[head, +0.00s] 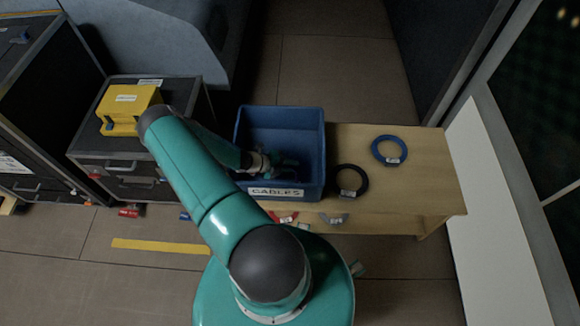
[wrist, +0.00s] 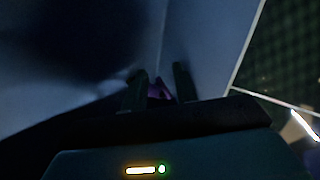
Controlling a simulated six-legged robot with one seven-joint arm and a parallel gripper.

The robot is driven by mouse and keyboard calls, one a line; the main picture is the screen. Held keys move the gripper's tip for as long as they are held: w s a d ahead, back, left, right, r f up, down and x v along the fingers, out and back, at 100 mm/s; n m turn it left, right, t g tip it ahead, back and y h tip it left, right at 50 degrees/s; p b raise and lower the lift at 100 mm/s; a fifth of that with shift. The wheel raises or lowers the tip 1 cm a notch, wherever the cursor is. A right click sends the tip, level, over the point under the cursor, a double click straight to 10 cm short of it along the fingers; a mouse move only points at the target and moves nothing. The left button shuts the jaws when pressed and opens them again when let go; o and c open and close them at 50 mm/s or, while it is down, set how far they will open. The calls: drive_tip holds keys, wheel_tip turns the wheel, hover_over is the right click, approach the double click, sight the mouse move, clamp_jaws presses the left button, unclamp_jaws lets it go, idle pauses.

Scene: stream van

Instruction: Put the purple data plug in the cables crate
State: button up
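The blue cables crate (head: 322,165) stands on a wooden bench, with a label reading CABLES on its near wall. My gripper (head: 287,169) reaches down inside it, near the crate's floor. In the wrist view, the two dark fingers of my gripper (wrist: 159,84) stand apart. A small purple piece, apparently the purple data plug (wrist: 158,90), shows between them. The picture is too dark to tell whether the fingers press on it. I cannot make out the plug in the head view. The crate's walls (wrist: 205,40) surround the fingers in the wrist view.
A black cable ring (head: 351,180) and a blue cable ring (head: 390,149) lie on the wooden bench (head: 425,190) right of the crate. A yellow case (head: 128,108) sits on the dark drawer unit at left. Small tagged red (head: 285,217) and grey (head: 333,219) items are at the bench's near edge.

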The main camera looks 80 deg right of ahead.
drive_tip(key=v, duration=0.7)
drive_tip(key=shift+w+r, duration=0.2)
drive_tip(key=shift+r, duration=0.05)
drive_tip(key=shift+a, duration=0.1)
idle(0.7)
